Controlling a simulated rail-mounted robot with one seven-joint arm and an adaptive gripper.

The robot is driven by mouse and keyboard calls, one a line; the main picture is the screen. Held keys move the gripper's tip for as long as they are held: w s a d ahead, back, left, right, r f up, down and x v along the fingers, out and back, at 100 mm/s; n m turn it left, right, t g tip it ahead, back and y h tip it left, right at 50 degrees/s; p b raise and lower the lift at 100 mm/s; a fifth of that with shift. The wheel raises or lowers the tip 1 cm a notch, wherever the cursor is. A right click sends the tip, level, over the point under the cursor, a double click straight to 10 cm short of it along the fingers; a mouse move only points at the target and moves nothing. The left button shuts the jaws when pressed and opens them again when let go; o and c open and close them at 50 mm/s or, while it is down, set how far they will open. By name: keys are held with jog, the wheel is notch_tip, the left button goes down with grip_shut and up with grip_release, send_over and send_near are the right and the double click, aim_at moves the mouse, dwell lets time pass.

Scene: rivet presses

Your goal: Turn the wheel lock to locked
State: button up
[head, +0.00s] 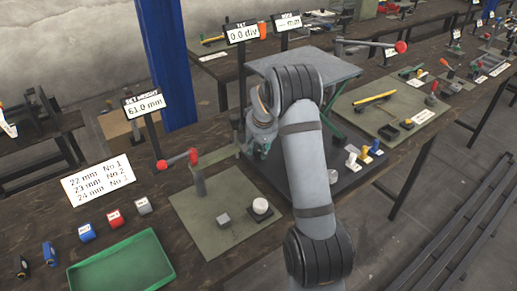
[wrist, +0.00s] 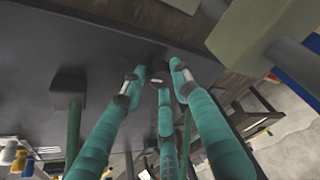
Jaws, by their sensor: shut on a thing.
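My gripper (head: 262,148) is low beside the grey raised table (head: 318,68), largely hidden behind my arm in the head view. In the wrist view its teal fingers (wrist: 156,80) reach to a dark surface (wrist: 60,40) and close together at their tips. They are shut on a small dark part, seemingly the wheel lock, which the fingertips mostly cover. I cannot tell how far the lock is turned.
A green tray (head: 122,262) and a card (head: 98,179) lie at the front left. Small coloured-top pieces (head: 364,154) stand right of my arm. A blue post (head: 166,65) rises behind.

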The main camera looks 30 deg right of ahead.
jog(key=shift+w+a+r+m+b, duration=0.15)
jog(key=shift+w+m+b, duration=0.15)
jog(key=shift+m+b, duration=0.15)
jog(key=shift+r, duration=0.15)
jog(key=o, duration=1)
jog(key=shift+w, duration=0.1)
jog(key=shift+c, duration=0.2)
jog(key=shift+o, duration=0.7)
jog(key=shift+s, duration=0.2)
jog(key=shift+f, duration=0.2)
jog(key=shift+r, duration=0.1)
jog(key=v, duration=1.2)
jog(key=shift+a, duration=0.25)
